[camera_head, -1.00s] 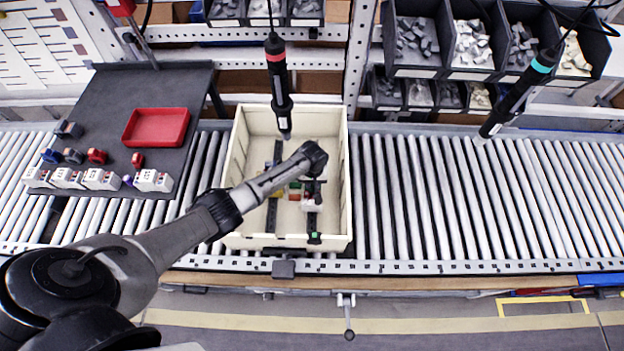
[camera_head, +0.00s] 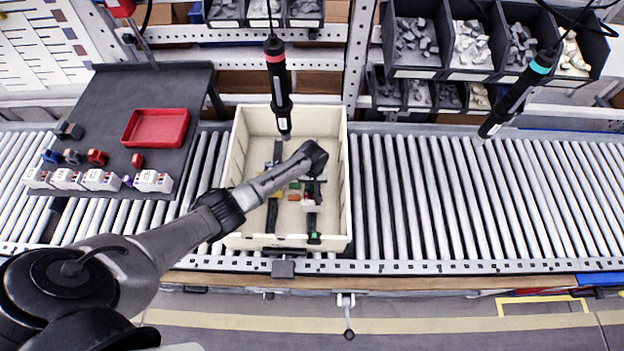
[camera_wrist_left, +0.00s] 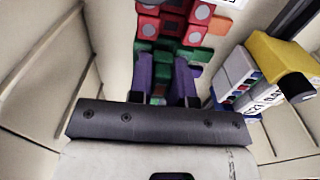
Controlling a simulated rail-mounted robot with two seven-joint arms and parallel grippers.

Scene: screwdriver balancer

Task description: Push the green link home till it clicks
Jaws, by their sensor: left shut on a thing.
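My left gripper shows in the head view (camera_head: 312,178), reaching down into the cream crate (camera_head: 240,150), over the dark rail with its row of parts. In the left wrist view the two purple-dark fingers (camera_wrist_left: 163,88) are shut on a small green piece, likely the green link (camera_wrist_left: 161,72), mostly hidden between them. Red blocks with grey round faces (camera_wrist_left: 172,22) stand just beyond the fingertips, with other green pieces beside them. I cannot tell whether the link is fully seated. My right gripper is not in view.
A yellow-ended group of white and blue blocks (camera_wrist_left: 282,62) stands right of the fingers. A screwdriver with a red band (camera_head: 279,90) hangs over the crate's back; a teal-banded one (camera_head: 518,95) hangs right. A red tray (camera_head: 156,126) lies left. The rollers right of the crate are clear.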

